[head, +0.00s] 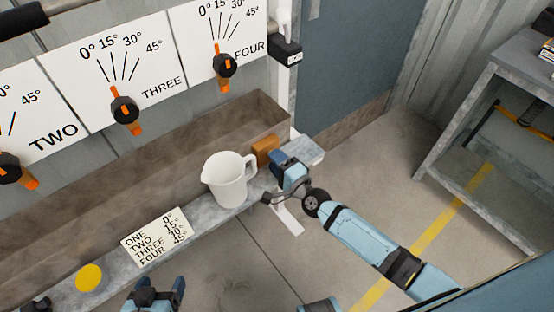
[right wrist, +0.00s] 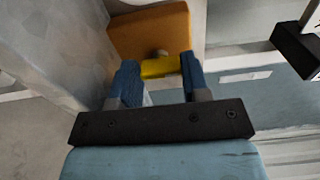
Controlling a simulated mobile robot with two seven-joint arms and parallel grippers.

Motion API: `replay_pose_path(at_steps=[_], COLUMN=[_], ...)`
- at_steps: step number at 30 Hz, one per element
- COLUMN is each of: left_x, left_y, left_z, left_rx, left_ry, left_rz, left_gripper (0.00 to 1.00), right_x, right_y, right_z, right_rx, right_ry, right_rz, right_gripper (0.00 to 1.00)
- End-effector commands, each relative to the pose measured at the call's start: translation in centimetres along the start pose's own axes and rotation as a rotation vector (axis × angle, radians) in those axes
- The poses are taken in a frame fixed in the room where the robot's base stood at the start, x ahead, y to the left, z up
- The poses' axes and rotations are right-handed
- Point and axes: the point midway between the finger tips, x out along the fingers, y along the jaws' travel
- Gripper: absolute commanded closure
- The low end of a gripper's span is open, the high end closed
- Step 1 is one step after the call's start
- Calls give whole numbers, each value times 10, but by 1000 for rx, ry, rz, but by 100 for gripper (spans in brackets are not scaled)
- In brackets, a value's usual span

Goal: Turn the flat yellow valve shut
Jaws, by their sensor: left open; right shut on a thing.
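In the right wrist view, a flat yellow piece (right wrist: 160,66), which looks like the valve's handle, lies between the two blue fingers of my right gripper (right wrist: 158,80). The fingers are shut on it. Just behind it is an orange-brown block (right wrist: 150,30). In the head view, the block (head: 265,150) stands at the right end of the ledge, with my right gripper (head: 280,168) beside it; the yellow piece is hidden there. My left gripper (head: 158,292) is open and empty at the bottom, in front of the ledge.
A white jug (head: 229,180) stands on the ledge close to my right gripper. A label card (head: 157,237) and a round yellow disc (head: 89,278) lie further left. Dial panels with orange-and-black knobs (head: 125,110) hang above the trough. A metal shelf (head: 490,130) stands right; floor between is clear.

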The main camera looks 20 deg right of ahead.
Motion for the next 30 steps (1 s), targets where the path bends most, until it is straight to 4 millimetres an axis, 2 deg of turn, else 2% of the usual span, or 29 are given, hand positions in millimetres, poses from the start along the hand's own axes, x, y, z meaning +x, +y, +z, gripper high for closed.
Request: replay_pose_path(at_steps=[18,19,21,22,30], left_x=[0,0,-1,-1,-1], left_y=[0,0,0,0,0], left_z=[-2,-2,-3,-3,-4], left_rx=[-1,-1,-1,-1,-1], left_ry=[1,2,3,4,4], left_rz=[-1,-1,-1,-1,-1], left_gripper=[23,23,23,23,23], right_x=[0,0,0,0,0], right_y=[1,1,1,1,1], right_z=[0,0,0,0,0], right_rx=[-42,-42,-42,-41,-40], right_ry=[-1,-1,-1,-1,0], right_rz=[2,2,2,2,2], right_gripper=[81,53,37,32,32])
